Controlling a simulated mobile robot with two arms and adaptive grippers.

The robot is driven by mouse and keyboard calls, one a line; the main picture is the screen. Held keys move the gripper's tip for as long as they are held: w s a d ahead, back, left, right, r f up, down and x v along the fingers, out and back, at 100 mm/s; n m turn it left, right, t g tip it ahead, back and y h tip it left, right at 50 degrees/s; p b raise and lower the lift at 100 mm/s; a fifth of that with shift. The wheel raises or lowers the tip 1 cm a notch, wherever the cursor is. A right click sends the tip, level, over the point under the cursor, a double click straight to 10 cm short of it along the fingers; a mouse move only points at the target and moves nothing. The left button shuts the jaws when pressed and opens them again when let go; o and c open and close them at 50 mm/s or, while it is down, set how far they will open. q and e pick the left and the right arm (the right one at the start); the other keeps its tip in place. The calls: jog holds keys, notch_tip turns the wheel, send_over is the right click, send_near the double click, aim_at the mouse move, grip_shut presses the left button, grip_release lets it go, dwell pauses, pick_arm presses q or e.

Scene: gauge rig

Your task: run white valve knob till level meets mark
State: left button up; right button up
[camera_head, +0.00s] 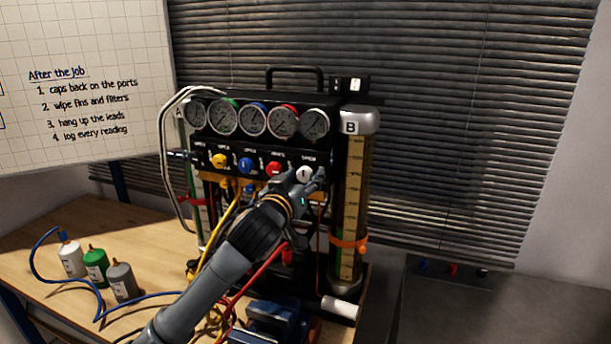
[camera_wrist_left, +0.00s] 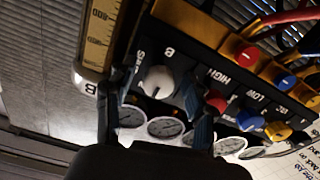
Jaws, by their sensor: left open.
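The white valve knob (camera_head: 304,174) is at the right end of the knob row on the black gauge panel (camera_head: 262,160). In the left wrist view the white knob (camera_wrist_left: 156,80) lies between the two fingers of my left gripper (camera_wrist_left: 152,105), which is open. In the head view my left gripper (camera_head: 308,186) is just in front of the knob and partly covers it. The tall sight tube marked B (camera_head: 352,190) stands right of the panel with a yellowish scale. An orange band (camera_head: 348,243) circles its lower part. I cannot clearly make out the liquid level. My right gripper is not in view.
Red (camera_head: 274,169), blue (camera_head: 246,165) and yellow (camera_head: 219,161) knobs sit left of the white one, below a row of gauges (camera_head: 252,119). Hoses hang under the panel. Several small bottles (camera_head: 95,265) stand on the wooden bench (camera_head: 130,227) at left.

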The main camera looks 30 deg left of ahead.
pick_arm(q)
jog(key=shift+s, duration=0.15)
jog(key=shift+r, duration=0.1)
jog(key=shift+c, duration=1.2)
grip_shut()
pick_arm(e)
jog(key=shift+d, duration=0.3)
